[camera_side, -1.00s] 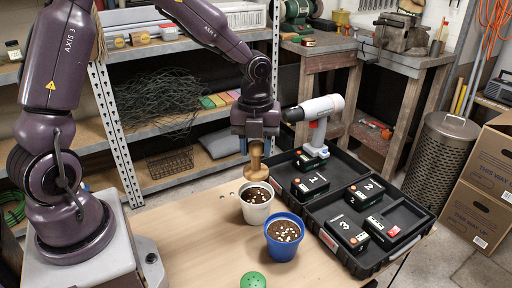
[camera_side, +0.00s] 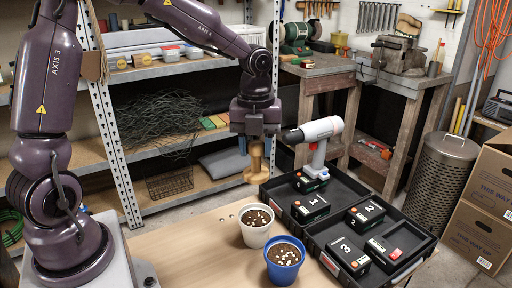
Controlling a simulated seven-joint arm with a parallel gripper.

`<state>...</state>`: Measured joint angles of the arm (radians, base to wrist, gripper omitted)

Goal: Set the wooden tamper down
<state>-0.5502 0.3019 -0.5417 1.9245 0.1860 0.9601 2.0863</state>
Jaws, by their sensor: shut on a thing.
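My gripper (camera_side: 256,147) points straight down and is shut on the wooden tamper (camera_side: 257,174). The tamper is light brown with a wide round foot and hangs upright. It is in the air above the white pot (camera_side: 255,236), with a visible gap between its foot and the pot's rim. The white pot holds dark soil with pale specks. A blue pot (camera_side: 283,272) with similar soil stands in front of it to the right. The upper part of the tamper's handle is partly hidden between the fingers.
The wooden table (camera_side: 190,252) is bare left of the pots. A black open case (camera_side: 327,228) with numbered battery-like blocks lies to the right. A white and grey drill-like tool (camera_side: 318,140) stands at the case's back, close to my gripper's right.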

